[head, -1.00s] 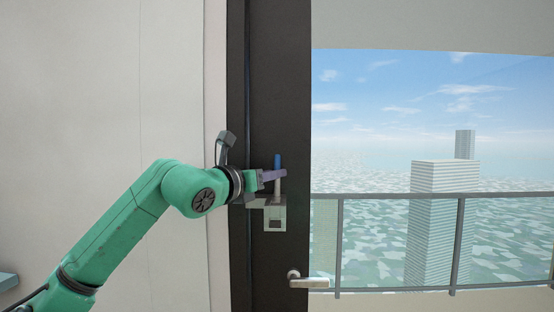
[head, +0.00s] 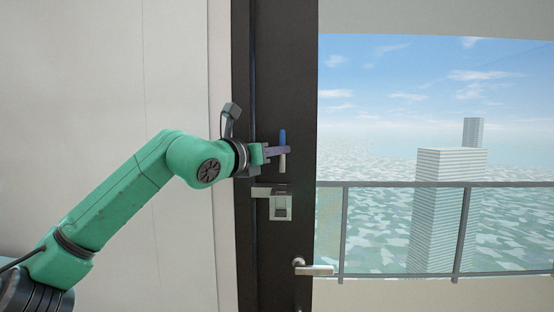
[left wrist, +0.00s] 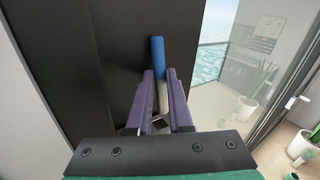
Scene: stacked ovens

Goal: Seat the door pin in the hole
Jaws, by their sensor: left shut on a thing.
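The door pin (head: 282,137) has a blue upper end and a pale grey lower end. It stands upright in front of the dark door. My left gripper (head: 286,151) is shut on it around its middle. In the left wrist view, the pin's blue end (left wrist: 158,50) rises above the purple fingers (left wrist: 161,76). The metal latch bracket (head: 281,207) is on the door below the pin. The pin's lower tip is above the bracket, with a small gap between them. The hole itself cannot be made out. My right gripper is not in view.
The dark door frame (head: 262,60) runs vertically beside a pale wall (head: 150,70). A lever handle (head: 316,269) sits lower on the door. A railing (head: 400,184) shows through the glass at right. The wrist view shows a potted plant (left wrist: 241,112) at right.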

